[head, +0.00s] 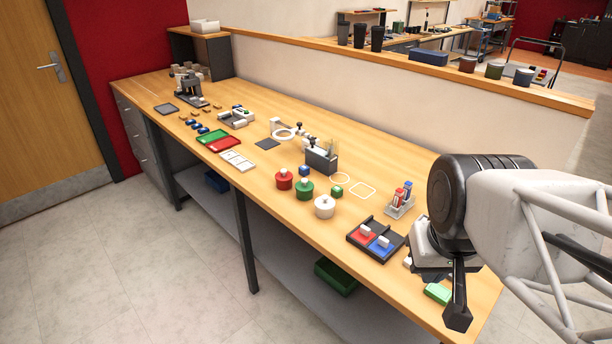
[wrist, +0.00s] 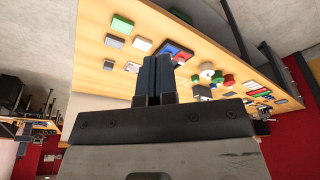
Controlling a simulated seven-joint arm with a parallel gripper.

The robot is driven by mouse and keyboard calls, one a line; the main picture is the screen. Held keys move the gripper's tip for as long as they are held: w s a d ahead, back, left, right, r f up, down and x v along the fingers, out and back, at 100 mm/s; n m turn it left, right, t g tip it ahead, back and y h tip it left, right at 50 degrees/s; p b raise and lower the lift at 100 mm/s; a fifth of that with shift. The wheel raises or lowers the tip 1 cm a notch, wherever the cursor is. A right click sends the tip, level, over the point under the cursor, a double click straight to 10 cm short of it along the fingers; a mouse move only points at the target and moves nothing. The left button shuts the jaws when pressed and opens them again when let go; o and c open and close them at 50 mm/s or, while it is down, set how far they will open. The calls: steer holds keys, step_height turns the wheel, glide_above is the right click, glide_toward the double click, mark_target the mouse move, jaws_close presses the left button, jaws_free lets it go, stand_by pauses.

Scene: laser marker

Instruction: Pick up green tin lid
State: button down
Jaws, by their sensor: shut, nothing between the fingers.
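The green tin (head: 304,190) stands upright on the workbench, between a red tin (head: 284,180) and a white tin (head: 324,207). Its green lid with a small knob is on top. The tins also show small in the wrist view, to the right of my fingers. My gripper (head: 457,320) is at the right end of the bench in the head view, well apart from the green tin. In the wrist view my gripper (wrist: 153,58) has its two dark fingers together, with nothing between them.
A black tray (head: 375,240) with red and blue blocks lies between the tins and my arm. A rack (head: 399,201) with small bottles stands behind it. A green block (head: 437,293) lies beside my gripper.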

stand_by(0.3)
jaws_free()
stand_by(0.5)
